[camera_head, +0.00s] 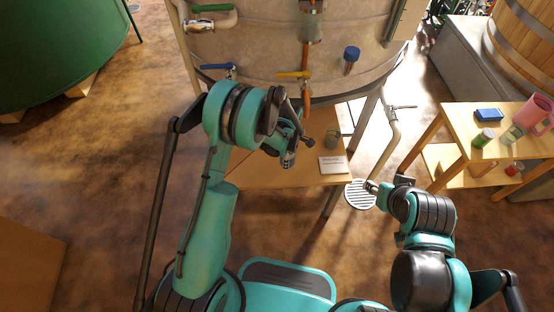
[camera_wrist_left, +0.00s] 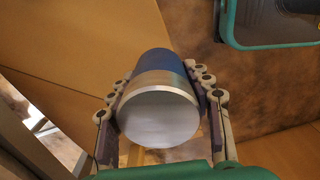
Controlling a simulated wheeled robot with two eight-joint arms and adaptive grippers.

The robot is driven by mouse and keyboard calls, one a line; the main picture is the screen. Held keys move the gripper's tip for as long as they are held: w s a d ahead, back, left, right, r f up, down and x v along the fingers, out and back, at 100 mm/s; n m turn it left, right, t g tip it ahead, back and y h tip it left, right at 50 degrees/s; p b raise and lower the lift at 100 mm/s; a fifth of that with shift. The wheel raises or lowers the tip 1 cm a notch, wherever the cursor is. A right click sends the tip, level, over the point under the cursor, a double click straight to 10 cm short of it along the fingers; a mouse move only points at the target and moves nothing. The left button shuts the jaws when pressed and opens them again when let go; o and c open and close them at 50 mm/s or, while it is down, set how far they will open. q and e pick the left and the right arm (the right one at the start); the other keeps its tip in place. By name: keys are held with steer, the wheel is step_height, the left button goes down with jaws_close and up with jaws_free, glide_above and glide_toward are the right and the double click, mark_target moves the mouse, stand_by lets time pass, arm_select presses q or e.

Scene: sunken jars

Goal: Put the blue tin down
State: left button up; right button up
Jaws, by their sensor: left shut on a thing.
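The blue tin (camera_wrist_left: 160,100) shows in the left wrist view, with a blue body and a silver round end facing the camera. My left gripper (camera_wrist_left: 163,112) is shut on it, with one finger along each side. In the head view my left gripper (camera_head: 291,152) is over the low wooden table (camera_head: 260,175) in front of the big tank, and I cannot make out the tin there. My right gripper (camera_head: 371,186) is low at the right, near the round floor grate; its fingers are too small to read.
A small glass jar (camera_head: 332,139) and a white card (camera_head: 333,165) are on the low table, right of my left gripper. The tank (camera_head: 260,45) with its taps stands behind. A wooden stand (camera_head: 455,125) at the right holds a pink jug (camera_head: 537,112) and a blue box (camera_head: 488,115).

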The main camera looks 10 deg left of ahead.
arm_select(q)
steer(key=f+n, duration=0.1)
steer(key=d+f+n, duration=0.1)
steer(key=w+f+n, duration=0.1)
steer(key=f, duration=0.1)
steer(key=shift+d+n+b, duration=0.3)
steer(key=shift+d, duration=0.1)
steer(key=b, duration=0.4)
glide_above(268, 167)
steer(key=shift+n, duration=0.3)
step_height(268, 167, down, 8)
steer(key=shift+r, duration=0.2)
step_height(268, 167, down, 4)
steer(key=shift+f+b, duration=0.1)
steer(key=shift+b, duration=1.05)
steer(key=shift+r, duration=0.2)
steer(key=shift+f, duration=0.1)
steer(key=o, duration=1.2)
steer(key=shift+f, duration=0.1)
steer(key=shift+o, duration=0.2)
